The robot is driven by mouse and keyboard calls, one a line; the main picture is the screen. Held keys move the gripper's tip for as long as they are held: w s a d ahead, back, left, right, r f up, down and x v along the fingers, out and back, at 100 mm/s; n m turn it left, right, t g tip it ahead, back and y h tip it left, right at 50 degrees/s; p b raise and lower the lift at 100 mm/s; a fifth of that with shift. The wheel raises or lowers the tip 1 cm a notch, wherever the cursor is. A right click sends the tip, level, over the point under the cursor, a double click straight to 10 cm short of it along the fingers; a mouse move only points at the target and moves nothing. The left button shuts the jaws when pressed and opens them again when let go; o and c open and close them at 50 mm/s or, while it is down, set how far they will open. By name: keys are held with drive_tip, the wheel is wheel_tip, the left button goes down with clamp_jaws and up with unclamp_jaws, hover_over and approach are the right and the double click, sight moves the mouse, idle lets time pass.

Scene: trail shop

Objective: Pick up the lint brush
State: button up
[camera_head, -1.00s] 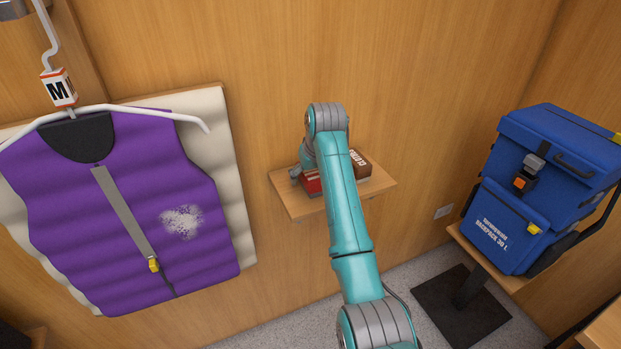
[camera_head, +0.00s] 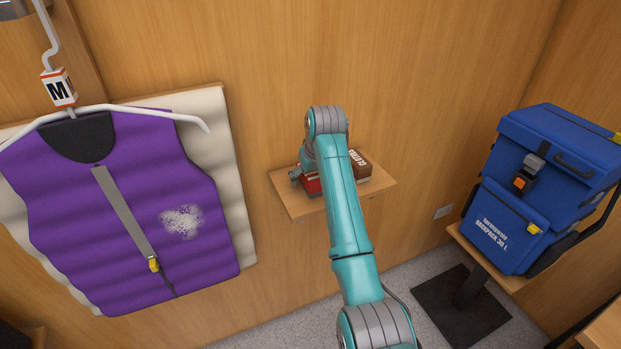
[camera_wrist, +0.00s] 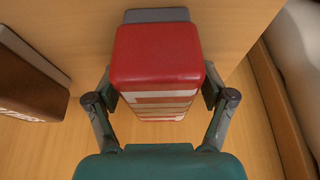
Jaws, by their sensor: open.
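The lint brush, as I take it, is the red block-like thing (camera_wrist: 158,55) in the middle of the wrist view, with pale and red stripes on its near side and a grey part behind it. It stands on the small wooden shelf (camera_head: 298,207). My gripper (camera_wrist: 160,95) has its fingers spread on either side of the red thing; I cannot tell whether they touch it. In the head view a bit of the red thing (camera_head: 311,186) shows beside my arm, which hides most of it and the gripper.
A brown box with white lettering (camera_head: 361,165) lies on the shelf to the right; it is at the left in the wrist view (camera_wrist: 25,85). A purple vest (camera_head: 120,200) with a pale patch hangs at left. A blue pack (camera_head: 545,185) stands on a stand at right.

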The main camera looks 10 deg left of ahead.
drive_tip(key=shift+c, duration=0.2)
drive_tip(key=c, duration=1.2)
drive_tip(key=shift+c, duration=0.2)
wheel_tip(320, 180, up, 11)
drive_tip(key=shift+f, duration=0.2)
